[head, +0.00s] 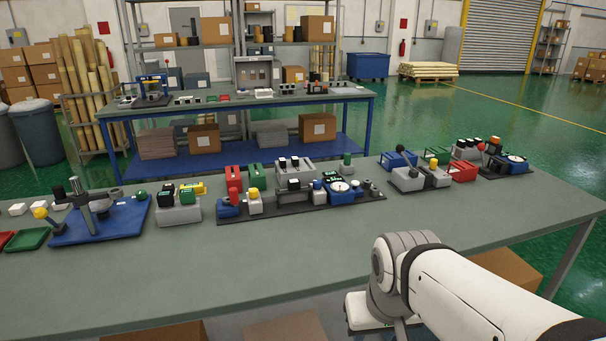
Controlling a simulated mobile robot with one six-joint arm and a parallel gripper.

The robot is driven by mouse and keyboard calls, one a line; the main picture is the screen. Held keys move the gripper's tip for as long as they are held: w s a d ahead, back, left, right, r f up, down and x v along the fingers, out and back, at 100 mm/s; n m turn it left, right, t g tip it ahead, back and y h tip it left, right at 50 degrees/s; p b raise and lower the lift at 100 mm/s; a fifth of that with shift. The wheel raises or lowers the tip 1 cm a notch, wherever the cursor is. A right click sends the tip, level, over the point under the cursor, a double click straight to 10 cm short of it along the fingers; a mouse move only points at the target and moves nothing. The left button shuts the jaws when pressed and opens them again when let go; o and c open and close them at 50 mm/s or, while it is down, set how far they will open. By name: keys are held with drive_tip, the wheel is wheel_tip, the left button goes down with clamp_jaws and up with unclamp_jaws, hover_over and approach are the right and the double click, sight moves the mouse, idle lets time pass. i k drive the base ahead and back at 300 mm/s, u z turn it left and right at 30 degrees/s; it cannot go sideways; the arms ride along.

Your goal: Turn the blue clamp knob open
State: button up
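Several blue fixtures stand on the grey-green workbench (300,240). A small blue block with a dark knob (228,206) sits at the left end of a black base plate (330,206). A blue block with a white round dial (341,191) sits further right on that plate. Another blue fixture with a dark knob on a stalk (399,159) stands further back and right. I cannot tell which of these carries the blue clamp knob, or whether it is open. My white and grey arm fills the lower right, and my gripper does not show.
A blue plate with a grey post (98,221) and a yellow-knobbed lever lies at the left. Green and red trays (27,239) are at the left edge. The bench's front strip is clear. A second bench with a blue frame (240,101) stands behind.

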sight(317, 184)
drive_tip(key=u, duration=0.05)
drive_tip(key=i, duration=1)
drive_tip(key=z, duration=0.05)
